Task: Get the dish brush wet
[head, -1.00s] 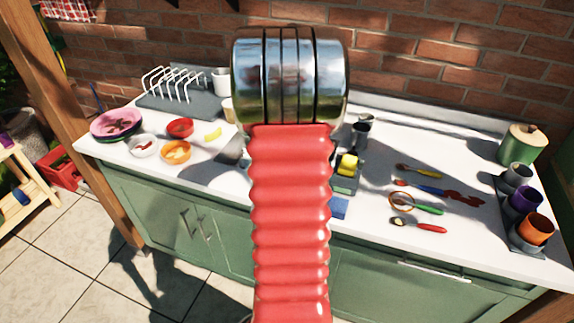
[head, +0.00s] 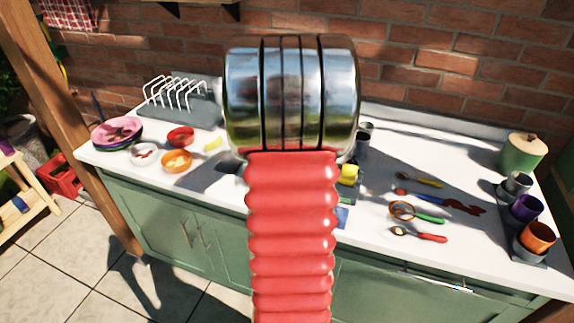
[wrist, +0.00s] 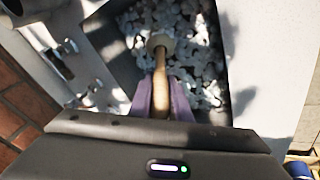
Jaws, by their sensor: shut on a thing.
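In the wrist view my gripper (wrist: 165,100), with purple fingers, is shut on the wooden handle of the dish brush (wrist: 161,68). The brush points away from the wrist, and its pale round head (wrist: 161,42) is at the far end. Behind it is the dark sink basin (wrist: 118,50), with bright, broken white and grey patches that look like water or suds. I cannot tell whether the brush head touches them. A metal tap-like fitting (wrist: 75,65) shows at the left. In the head view my arm hides the gripper, the brush and most of the sink.
On the white counter (head: 300,200), a yellow sponge (head: 348,174) sits right of my arm. Several utensils lie farther right, near cups (head: 537,237) and a green pot (head: 522,153). Bowls (head: 177,161), pink plates (head: 117,131) and a rack (head: 176,95) stand left. A brick wall is behind.

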